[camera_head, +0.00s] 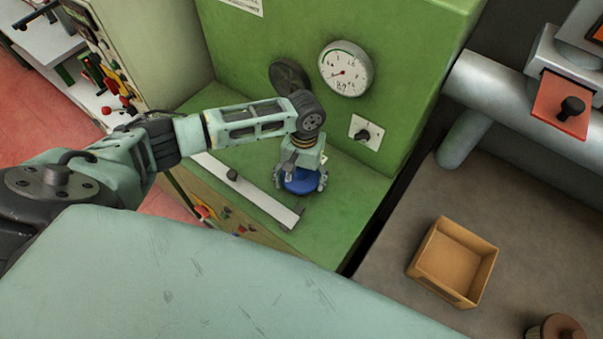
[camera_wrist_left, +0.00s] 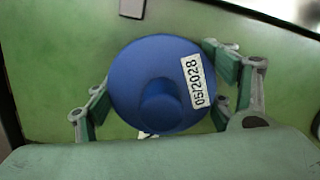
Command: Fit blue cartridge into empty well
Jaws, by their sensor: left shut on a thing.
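The blue cartridge (camera_wrist_left: 140,75) is round, with a raised knob in its middle and a white label reading 05/2028. My left gripper (camera_wrist_left: 168,88) is shut on it, with one finger on each side. In the head view the cartridge (camera_head: 300,181) shows under my left gripper (camera_head: 301,176), over the green machine's ledge. I cannot tell whether it touches the ledge. No well shows in either view; the area under the cartridge is hidden. My right gripper is not in view.
The green ledge (camera_head: 345,215) has free room to the right of the cartridge. A pale bar (camera_head: 255,190) lies to its left. A gauge (camera_head: 345,68) and a knob plate (camera_head: 366,132) are on the panel behind. A cardboard box (camera_head: 426,250) sits at the right.

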